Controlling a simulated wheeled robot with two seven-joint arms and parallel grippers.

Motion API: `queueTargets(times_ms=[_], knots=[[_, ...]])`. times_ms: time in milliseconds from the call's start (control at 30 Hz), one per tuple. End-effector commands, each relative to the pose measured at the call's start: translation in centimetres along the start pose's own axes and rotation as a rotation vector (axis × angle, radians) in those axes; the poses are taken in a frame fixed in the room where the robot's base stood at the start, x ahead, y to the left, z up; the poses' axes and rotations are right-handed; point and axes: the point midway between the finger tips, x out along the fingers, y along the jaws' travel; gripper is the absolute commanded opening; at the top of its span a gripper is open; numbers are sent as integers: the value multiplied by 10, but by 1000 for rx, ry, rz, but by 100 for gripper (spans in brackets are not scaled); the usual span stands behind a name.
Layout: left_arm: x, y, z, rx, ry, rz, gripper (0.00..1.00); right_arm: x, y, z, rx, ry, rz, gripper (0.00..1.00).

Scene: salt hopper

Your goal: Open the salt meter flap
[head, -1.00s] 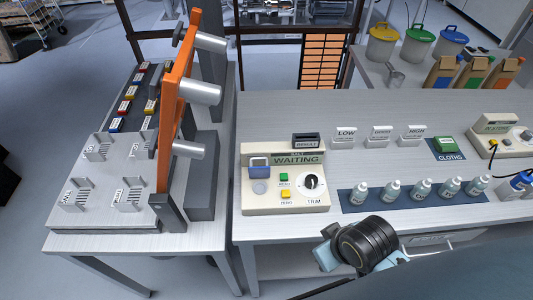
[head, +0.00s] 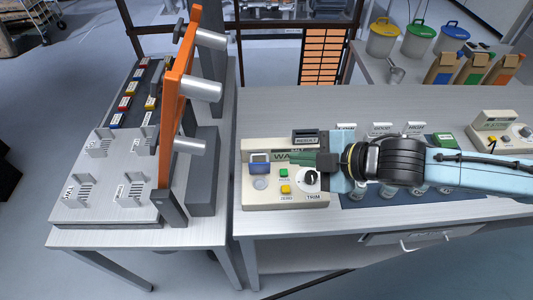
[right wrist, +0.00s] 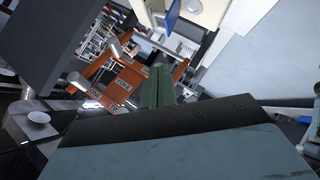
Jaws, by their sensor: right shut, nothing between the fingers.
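The salt meter (head: 248,202) is a beige box on the bench, with a display reading WAITING in the earlier view and now partly covered. Its small blue-framed flap (head: 259,157) sits at the upper left of its face, above a pale round spot (head: 260,184). My right gripper (head: 292,157) has dark green fingers, shut and empty, in front of the display and pointing left at the flap, a short gap to its right. The fingers also show shut in the right wrist view (right wrist: 158,86). My left gripper is out of view.
Green and yellow buttons (head: 285,189) and the TRIM knob (head: 310,178) lie just below the fingers. A RESULT holder (head: 306,137) stands behind. The orange frame (head: 176,110) with grey cylinders rises to the left. My right arm covers most bottles.

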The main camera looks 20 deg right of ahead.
Motion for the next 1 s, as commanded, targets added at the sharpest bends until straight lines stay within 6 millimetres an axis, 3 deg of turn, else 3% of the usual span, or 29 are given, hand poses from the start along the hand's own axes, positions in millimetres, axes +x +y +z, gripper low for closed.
queueTargets(times_ms=[267,667,800,1000], knots=[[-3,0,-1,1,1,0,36,26,2,-1,-3,5,1,0],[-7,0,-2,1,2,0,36,104,1,0,-3,2,-1,0],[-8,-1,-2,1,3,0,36,116,0,17,-4,-1,-2,0],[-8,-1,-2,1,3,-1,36,125,1,27,-5,1,-1,0]])
